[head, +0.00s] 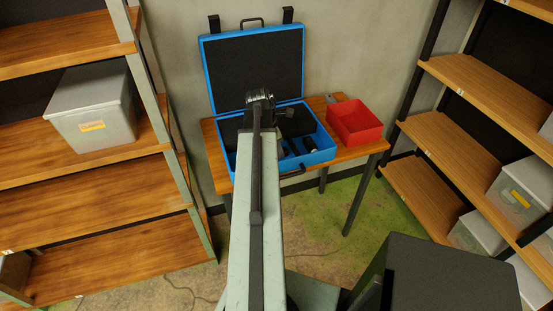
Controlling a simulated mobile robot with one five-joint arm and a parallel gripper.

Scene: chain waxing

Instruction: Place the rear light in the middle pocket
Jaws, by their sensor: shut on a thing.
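An open blue case (328,152) with dark foam lining stands on a wooden table, its lid (253,67) up against the wall. My arm reaches over the case, and my gripper (262,98) is at its far end, above the back of the tray near the hinge. The gripper is shut on a small dark thing, probably the rear light, mostly hidden by my arm. A black rounded item (310,144) sits in the right part of the case. My arm covers the middle of the case, so I cannot make out the middle pocket.
Shelves with lidded grey boxes (97,112) flank both sides. The green-brown floor (330,235) before the table is mostly clear.

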